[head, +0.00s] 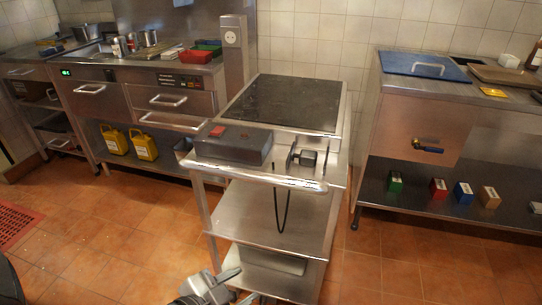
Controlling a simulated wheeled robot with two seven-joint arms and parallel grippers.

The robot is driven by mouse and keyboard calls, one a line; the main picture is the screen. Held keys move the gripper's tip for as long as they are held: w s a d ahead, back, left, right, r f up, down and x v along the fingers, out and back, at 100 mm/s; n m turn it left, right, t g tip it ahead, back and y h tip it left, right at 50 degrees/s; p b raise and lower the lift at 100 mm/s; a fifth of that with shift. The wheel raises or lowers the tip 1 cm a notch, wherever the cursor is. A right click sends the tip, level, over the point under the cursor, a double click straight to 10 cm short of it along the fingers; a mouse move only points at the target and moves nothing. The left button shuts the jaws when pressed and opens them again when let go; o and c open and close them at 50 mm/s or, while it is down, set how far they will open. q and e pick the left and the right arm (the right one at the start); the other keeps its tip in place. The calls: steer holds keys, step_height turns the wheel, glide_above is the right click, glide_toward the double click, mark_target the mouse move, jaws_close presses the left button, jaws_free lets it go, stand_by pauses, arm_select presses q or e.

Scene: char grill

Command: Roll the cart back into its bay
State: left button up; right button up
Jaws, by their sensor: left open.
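The steel cart (309,188) stands between the left counter and the right counter, with its back end towards the tiled wall. It has a black glass top plate (288,102), a front push handle (265,180) and lower shelves. A dark grey box (234,146) with a red patch and a small black item (305,158) are on its front ledge. A black cord hangs below the ledge. My left gripper (240,285) is open and empty, low in front of the cart, below the handle and apart from it. My right gripper is out of view. The cart's wheels are mostly hidden.
The left counter (92,74) has drawers and yellow jugs (144,145) below. A socket post (234,45) stands behind the cart's left side. The right counter (450,90) has a valve handle (428,147) facing the gap. Tiled floor is clear on both sides; a red mat (17,224) lies left.

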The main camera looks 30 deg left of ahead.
arm_select(q)
steer(key=w+a+r+m+t, duration=0.1)
steer(key=a+r+m+t, duration=0.1)
steer(key=a+r+m, duration=0.6)
steer(key=m+t+p, duration=0.1)
steer(key=m+t, duration=0.1)
steer(key=m, duration=0.2)
glide_toward(244, 178)
steer(key=x, duration=1.3)
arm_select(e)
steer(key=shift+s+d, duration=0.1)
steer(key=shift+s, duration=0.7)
arm_select(q)
jaws_close()
